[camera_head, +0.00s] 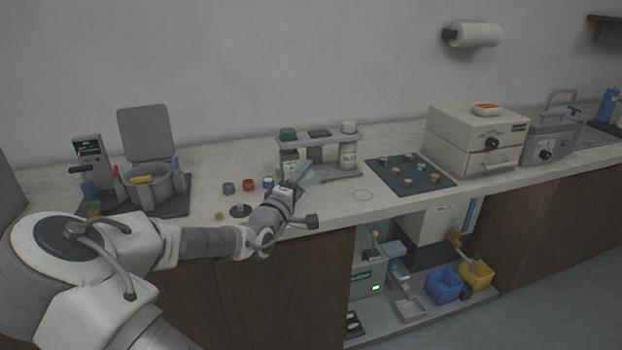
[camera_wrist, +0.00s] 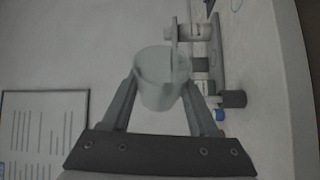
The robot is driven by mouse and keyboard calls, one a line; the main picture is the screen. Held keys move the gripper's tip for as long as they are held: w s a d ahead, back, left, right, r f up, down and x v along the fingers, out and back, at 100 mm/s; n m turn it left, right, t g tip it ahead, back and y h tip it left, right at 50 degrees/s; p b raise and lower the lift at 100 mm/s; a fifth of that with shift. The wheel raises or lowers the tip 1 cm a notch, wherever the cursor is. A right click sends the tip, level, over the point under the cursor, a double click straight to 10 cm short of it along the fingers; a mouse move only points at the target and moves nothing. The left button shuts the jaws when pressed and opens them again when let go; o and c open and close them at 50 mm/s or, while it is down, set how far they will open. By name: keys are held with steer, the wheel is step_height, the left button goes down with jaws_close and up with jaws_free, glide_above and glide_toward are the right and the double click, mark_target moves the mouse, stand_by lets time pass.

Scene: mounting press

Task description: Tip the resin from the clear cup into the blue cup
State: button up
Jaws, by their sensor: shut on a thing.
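My gripper (camera_head: 300,178) is over the counter in front of the bottle rack. In the wrist view my gripper (camera_wrist: 160,92) is shut on the clear cup (camera_wrist: 158,66), a pale translucent cup with one finger on each side. Its contents cannot be made out. In the head view the cup is hard to tell from the fingers. The blue cup (camera_head: 268,182) is a small round cup on the counter, just left of my gripper and below it. I cannot pick out the blue cup in the wrist view.
A red-orange cup (camera_head: 249,185) and a grey cup (camera_head: 229,188) stand left of the blue cup. The rack (camera_head: 347,171) with bottles is close behind my gripper. A dark mat (camera_head: 400,184) with several small pieces lies right. A blue ring (camera_head: 363,195) marks clear counter.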

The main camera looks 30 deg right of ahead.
steer(key=w+a+f+n+t+y+b, duration=0.2)
steer(key=a+f+n+t+y+b, duration=0.2)
steer(key=a, duration=0.7)
steer(key=w+a+f+n+t+y+b, duration=0.3)
steer(key=a+f+n+y, duration=0.3)
steer(key=a+f+y, duration=0.2)
steer(key=a+t+y+b, duration=0.1)
steer(key=a+y, duration=0.1)
steer(key=a, duration=0.1)
steer(key=shift+a+f+n+y, duration=0.3)
steer(key=shift+n+y, duration=0.1)
